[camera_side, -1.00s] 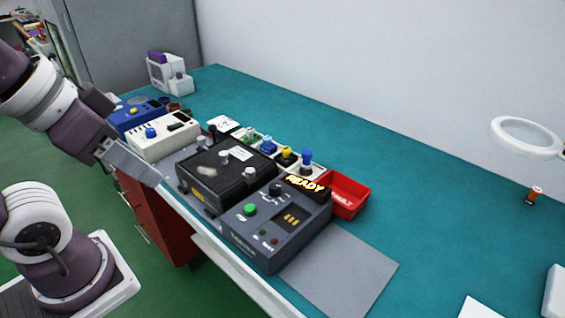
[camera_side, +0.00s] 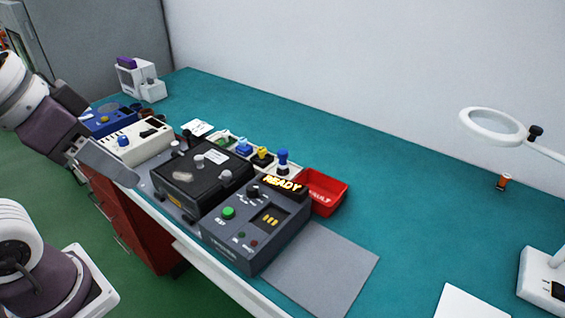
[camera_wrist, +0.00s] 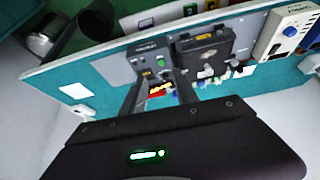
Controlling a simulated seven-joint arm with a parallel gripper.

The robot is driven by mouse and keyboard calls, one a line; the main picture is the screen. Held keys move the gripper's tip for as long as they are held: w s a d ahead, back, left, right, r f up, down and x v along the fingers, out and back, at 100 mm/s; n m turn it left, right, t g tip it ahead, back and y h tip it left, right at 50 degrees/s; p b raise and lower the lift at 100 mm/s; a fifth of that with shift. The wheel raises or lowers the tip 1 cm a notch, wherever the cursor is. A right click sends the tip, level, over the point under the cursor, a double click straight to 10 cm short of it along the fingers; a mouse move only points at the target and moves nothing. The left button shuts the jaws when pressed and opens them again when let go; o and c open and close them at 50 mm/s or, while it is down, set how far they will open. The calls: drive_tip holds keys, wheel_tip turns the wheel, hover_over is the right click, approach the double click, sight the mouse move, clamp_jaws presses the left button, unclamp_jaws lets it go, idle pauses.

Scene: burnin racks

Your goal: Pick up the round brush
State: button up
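I cannot make out a round brush for certain in either view. A small orange and dark upright item (camera_side: 503,182) stands on the teal bench below the magnifier ring, too small to identify.
A black fixture box (camera_side: 203,176) and a grey tester (camera_side: 248,233) reading READY stand on the bench. A red bin (camera_side: 326,194), blue and yellow plungers, white instrument (camera_side: 135,140) and magnifier lamp (camera_side: 492,128) are around. Bare teal bench (camera_side: 400,200) lies at the right.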

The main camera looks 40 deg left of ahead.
drive_tip(key=w+r+m+g+h, duration=0.2)
drive_tip(key=w+r+m, duration=0.1)
drive_tip(key=w, duration=0.6)
drive_tip(key=m+g+y, duration=0.2)
drive_tip(key=m+g, duration=0.1)
drive_tip(key=m, duration=1)
hover_over(283, 163)
drive_tip(key=a, duration=0.2)
drive_tip(key=f, duration=1.6)
drive_tip(key=shift+s+d+f, duration=0.1)
drive_tip(key=shift+d+f, duration=0.1)
drive_tip(key=shift+f, duration=0.15)
drive_tip(key=f, duration=0.1)
drive_tip(key=f+m, duration=0.1)
drive_tip(key=w, duration=0.1)
drive_tip(key=shift+d+f+m, duration=0.3)
drive_tip(key=shift+d+f, duration=0.05)
drive_tip(key=shift+f, duration=0.05)
drive_tip(key=f, duration=0.6)
drive_tip(key=shift+d+f, duration=0.25)
drive_tip(key=shift+f, duration=0.15)
clamp_jaws()
